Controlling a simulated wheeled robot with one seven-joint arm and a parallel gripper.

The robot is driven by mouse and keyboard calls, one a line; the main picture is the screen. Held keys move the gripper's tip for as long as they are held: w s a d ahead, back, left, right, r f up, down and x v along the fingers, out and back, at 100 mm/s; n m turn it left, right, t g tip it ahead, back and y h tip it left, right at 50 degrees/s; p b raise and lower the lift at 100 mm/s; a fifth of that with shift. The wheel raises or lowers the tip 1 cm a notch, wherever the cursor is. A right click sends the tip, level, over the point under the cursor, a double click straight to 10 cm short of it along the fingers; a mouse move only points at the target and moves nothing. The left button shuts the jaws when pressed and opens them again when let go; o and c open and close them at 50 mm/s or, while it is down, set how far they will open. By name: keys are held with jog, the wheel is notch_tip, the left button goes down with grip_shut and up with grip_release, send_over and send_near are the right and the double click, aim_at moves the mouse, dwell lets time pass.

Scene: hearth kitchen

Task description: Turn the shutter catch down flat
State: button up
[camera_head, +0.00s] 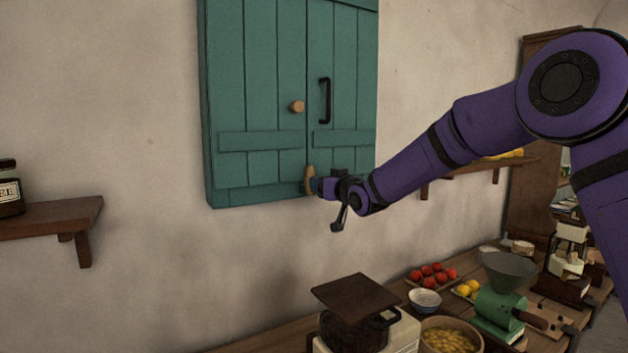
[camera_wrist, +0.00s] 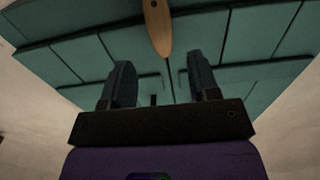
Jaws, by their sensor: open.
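The shutter (camera_head: 258,110) is a pair of teal plank doors on the wall, with a round wooden knob (camera_head: 297,106) and a black bar handle (camera_head: 325,100). The shutter catch (camera_head: 309,181) is a light wooden piece standing upright at the bottom where the doors meet. My gripper (camera_head: 318,186) is at the catch, just to its right in the head view. In the wrist view the catch (camera_wrist: 157,28) lies ahead, between the lines of the two open dark fingers (camera_wrist: 154,80). No contact shows in the wrist view; part of the catch is cut off at the top edge.
A wooden shelf (camera_head: 50,216) with a dark jar (camera_head: 10,188) is at the left. The wall left of the shutter is clear.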

jog(key=x, duration=0.6)
jog(key=shift+w+a, duration=0.2)
jog(key=shift+c, duration=0.4)
grip_shut()
